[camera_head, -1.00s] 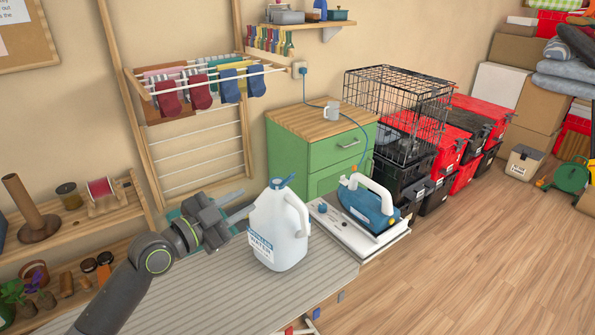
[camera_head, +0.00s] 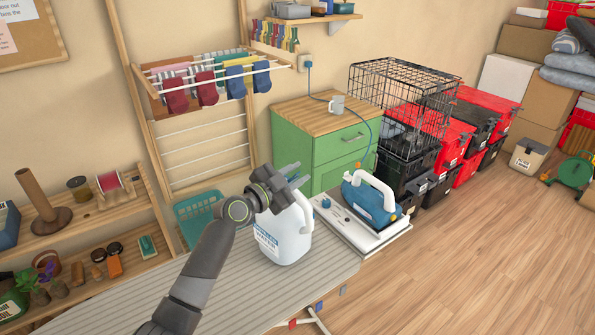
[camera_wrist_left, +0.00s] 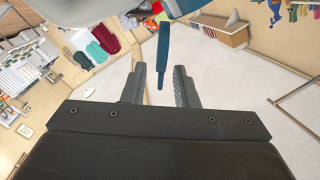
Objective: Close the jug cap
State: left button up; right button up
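The white water jug (camera_head: 287,243) stands upright on the striped board, its handle to the right. My left gripper (camera_head: 296,174) is over the jug's top in the head view and hides the cap there. In the left wrist view, the blue cap part (camera_wrist_left: 163,50) hangs as a narrow strip from the blue piece at the top edge. Its lower end lies between the two fingers of my left gripper (camera_wrist_left: 161,82). The fingers are apart, with a visible gap on both sides of the strip. My right gripper is in neither view.
A blue steam iron (camera_head: 370,200) on its white base (camera_head: 365,238) stands close right of the jug. A teal basket (camera_head: 197,207) is behind the arm at the left. A drying rack with socks hangs on the wall behind. The striped board (camera_head: 250,300) is clear in front.

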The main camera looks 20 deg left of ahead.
pick_arm(q)
jog(key=shift+w+d, duration=0.15)
jog(key=shift+w, duration=0.1)
grip_shut()
